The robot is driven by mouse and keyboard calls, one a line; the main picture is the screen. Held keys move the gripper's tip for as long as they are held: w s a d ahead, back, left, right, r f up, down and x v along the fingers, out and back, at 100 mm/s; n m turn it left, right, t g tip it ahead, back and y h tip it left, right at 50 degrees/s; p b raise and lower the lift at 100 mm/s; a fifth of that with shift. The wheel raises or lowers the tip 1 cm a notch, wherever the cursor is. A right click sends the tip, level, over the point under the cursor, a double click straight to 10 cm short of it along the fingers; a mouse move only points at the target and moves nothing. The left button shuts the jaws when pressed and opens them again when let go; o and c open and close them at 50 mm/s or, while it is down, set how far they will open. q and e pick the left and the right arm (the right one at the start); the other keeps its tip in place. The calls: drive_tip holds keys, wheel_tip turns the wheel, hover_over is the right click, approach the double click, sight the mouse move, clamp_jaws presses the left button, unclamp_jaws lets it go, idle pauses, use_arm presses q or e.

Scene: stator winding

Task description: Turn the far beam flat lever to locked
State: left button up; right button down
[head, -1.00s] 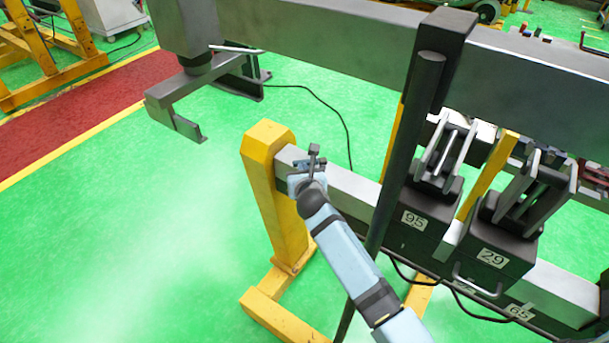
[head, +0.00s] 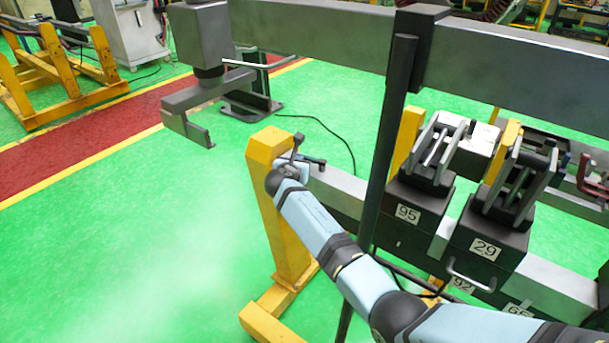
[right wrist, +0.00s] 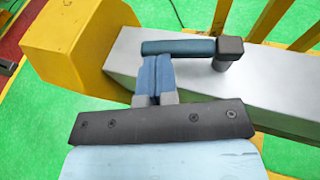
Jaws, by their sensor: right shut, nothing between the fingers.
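The flat lever (right wrist: 185,47) is a blue-grey bar with a dark block at its right end. In the right wrist view it lies over the pale beam (right wrist: 270,90), running roughly along it. It is small and partly hidden by my right arm in the head view (head: 316,160). My right gripper (right wrist: 153,62) is shut and empty. Its two fingertips are side by side at the lever's near edge, towards the left end; I cannot tell whether they touch it. The gripper also shows in the head view (head: 297,153). My left gripper is not in view.
A yellow post (head: 280,205) supports the beam's left end. A dark upright pole (head: 388,150) and black numbered blocks (head: 407,213) stand to the right. A large grey beam (head: 510,65) crosses above. Green floor (head: 130,240) is free at left.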

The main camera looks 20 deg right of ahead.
drive_tip(key=shift+w+d+p, duration=0.2)
drive_tip(key=shift+w+p, duration=0.1)
drive_tip(key=shift+w, duration=0.35)
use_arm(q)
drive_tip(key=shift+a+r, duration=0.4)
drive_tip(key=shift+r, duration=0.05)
use_arm(e)
drive_tip(key=shift+w, duration=0.1)
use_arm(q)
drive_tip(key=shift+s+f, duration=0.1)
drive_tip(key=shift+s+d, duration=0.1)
